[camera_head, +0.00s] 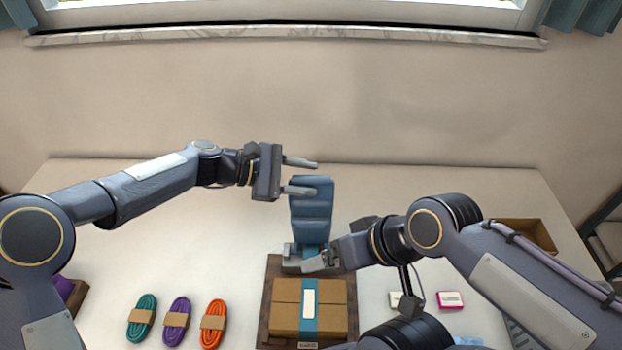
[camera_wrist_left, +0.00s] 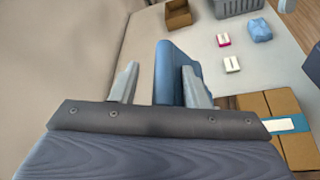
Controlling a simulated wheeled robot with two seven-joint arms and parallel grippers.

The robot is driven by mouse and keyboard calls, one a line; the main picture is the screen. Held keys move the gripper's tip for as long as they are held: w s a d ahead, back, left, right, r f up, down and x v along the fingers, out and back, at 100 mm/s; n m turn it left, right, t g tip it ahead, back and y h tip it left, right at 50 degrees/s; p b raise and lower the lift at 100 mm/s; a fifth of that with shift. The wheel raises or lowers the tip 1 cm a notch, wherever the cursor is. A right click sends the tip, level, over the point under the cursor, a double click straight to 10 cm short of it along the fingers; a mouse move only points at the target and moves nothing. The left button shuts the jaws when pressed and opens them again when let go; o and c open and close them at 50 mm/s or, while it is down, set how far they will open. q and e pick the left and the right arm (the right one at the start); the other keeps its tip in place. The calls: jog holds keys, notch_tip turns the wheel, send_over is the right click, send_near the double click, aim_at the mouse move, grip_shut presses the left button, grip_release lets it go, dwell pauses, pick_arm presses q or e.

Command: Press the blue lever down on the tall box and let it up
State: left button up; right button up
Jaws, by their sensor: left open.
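A tall blue upright piece (camera_head: 311,208) with a stepped front stands behind the cardboard box. I cannot tell lever from box in it. My left gripper (camera_head: 301,176) is open at its top left, one finger close to its upper edge. In the left wrist view, the blue piece (camera_wrist_left: 170,72) shows between and behind the fingers of my left gripper (camera_wrist_left: 160,86); contact is unclear. My right gripper (camera_head: 304,258) is low at the foot of the blue piece; its jaws are partly hidden and I cannot tell their opening.
The cardboard box (camera_head: 285,291) with a blue band sits on a brown board (camera_head: 267,312) in front. Teal (camera_head: 142,316), purple (camera_head: 178,320) and orange (camera_head: 213,322) cord bundles lie left. A pink box (camera_head: 450,300) and an open brown box (camera_head: 530,233) are right.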

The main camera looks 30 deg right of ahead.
pick_arm(q)
jog(key=b+v, duration=0.1)
jog(key=v, duration=0.3)
jog(key=shift+w+a, duration=0.15)
jog(key=shift+a, duration=0.25)
jog(key=shift+w+a+r, duration=0.25)
jog(key=shift+a+r, duration=0.1)
jog(key=shift+a, duration=0.25)
